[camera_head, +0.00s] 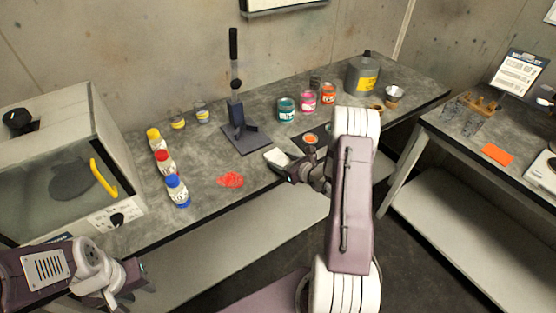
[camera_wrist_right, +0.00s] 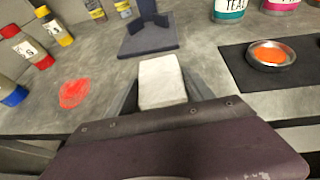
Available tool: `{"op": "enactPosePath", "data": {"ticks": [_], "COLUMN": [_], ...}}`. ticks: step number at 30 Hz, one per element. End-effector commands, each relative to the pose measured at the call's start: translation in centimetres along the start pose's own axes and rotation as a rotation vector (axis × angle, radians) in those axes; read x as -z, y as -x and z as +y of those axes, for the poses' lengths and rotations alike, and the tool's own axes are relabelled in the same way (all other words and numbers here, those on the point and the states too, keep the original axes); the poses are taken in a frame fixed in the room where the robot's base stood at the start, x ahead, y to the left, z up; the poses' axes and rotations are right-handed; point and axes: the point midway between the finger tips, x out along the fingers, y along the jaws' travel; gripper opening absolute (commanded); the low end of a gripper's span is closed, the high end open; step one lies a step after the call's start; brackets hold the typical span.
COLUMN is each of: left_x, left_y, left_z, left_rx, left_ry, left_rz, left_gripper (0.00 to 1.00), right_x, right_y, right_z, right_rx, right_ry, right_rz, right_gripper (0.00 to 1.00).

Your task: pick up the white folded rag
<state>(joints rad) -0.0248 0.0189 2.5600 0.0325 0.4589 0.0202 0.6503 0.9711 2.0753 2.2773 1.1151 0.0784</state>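The white folded rag (camera_head: 277,157) lies at the front edge of the grey workbench, left of my right gripper's wrist. In the right wrist view the rag (camera_wrist_right: 162,82) is a pale block between the dark fingers of my right gripper (camera_wrist_right: 163,95). One finger is on each side of it, close to its edges. I cannot tell whether they press on it or whether the rag is clear of the bench. In the head view my right gripper (camera_head: 286,168) is partly hidden by its own wrist. My left gripper (camera_head: 140,277) is empty at the lower left, its fingers apart.
A spray booth (camera_head: 65,165) stands left. A dish of orange paint (camera_wrist_right: 270,55) is right of the rag.

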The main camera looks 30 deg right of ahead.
Motion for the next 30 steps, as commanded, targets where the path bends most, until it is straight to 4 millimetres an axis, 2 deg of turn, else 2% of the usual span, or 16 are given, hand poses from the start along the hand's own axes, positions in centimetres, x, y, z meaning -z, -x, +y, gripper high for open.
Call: {"op": "enactPosePath", "data": {"ticks": [1,2,11,14,19,30], "left_x": [0.0,0.0,0.0,0.0,0.0,0.0], "left_y": [0.0,0.0,0.0,-0.1,-0.2,-0.3], "left_z": [0.0,0.0,0.0,0.0,0.0,0.0], "left_rx": [0.0,0.0,0.0,0.0,0.0,0.0], "left_ry": [0.0,0.0,0.0,0.0,0.0,0.0], "left_rz": [0.0,0.0,0.0,0.0,0.0,0.0], "left_gripper": [0.36,0.36,0.36,0.36,0.36,0.36], "right_x": [0.0,0.0,-0.3,-1.1,-4.2,-7.4], "right_y": [0.0,0.0,0.1,0.5,1.7,6.4], "right_z": [0.0,0.0,0.0,0.0,-0.1,-8.2], "right_rx": [0.0,0.0,0.0,0.0,0.002,0.005], "right_ry": [0.0,0.0,0.001,0.002,0.006,0.004], "right_rz": [0.0,0.0,-0.001,-0.001,-0.004,-0.003], "right_gripper": [0.32,0.23,0.23,0.23,0.23,0.23]}}
